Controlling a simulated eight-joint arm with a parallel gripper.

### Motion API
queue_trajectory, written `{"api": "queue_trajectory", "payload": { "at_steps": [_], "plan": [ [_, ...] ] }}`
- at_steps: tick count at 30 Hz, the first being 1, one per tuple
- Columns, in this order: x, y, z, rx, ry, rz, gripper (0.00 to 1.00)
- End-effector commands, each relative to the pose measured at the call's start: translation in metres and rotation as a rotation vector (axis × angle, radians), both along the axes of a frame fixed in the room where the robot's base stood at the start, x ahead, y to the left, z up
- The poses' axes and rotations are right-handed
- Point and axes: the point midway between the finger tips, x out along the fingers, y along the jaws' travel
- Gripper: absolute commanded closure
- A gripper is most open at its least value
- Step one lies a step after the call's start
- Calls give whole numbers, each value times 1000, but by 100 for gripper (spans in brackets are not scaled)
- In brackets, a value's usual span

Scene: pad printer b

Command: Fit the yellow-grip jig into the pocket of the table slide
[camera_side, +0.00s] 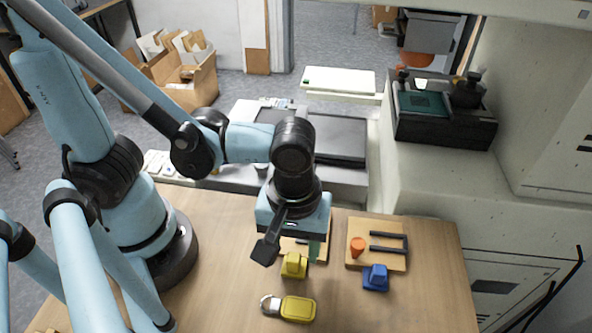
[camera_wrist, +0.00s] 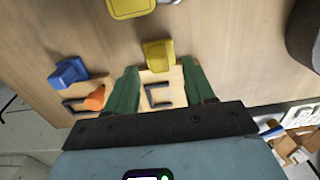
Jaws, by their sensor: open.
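The jig is a pale wooden plate (camera_wrist: 168,82) with a black U-shaped bracket and a yellow grip (camera_side: 294,265) on its near edge. It lies on the wooden table, mostly hidden under my gripper in the side view. My gripper (camera_side: 308,243) is open above it, pointing down. In the wrist view, its green fingers (camera_wrist: 159,68) stand on either side of the plate, just past the yellow grip (camera_wrist: 158,55). I see no contact. The pad printer (camera_side: 445,108) stands at the back right, with a dark base and a green plate. I cannot make out the slide's pocket.
A second wooden jig (camera_side: 360,262) with a blue grip (camera_side: 375,278) and an orange knob (camera_side: 357,246) lies to the right. A yellow padlock (camera_side: 297,308) lies near the front. The table's right front is clear. The white machine housing (camera_side: 440,190) rises beyond its right edge.

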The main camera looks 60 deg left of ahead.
Motion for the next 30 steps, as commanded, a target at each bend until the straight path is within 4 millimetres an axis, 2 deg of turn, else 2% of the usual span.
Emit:
{"api": "queue_trajectory", "payload": {
  "at_steps": [9, 20, 30],
  "plan": [
    [0, 0, -25, 0, 0, 0, 47],
    [0, 0, -29, 0, 0, 0, 47],
    [0, 0, -28, 0, 0, 0, 99]
  ]
}}
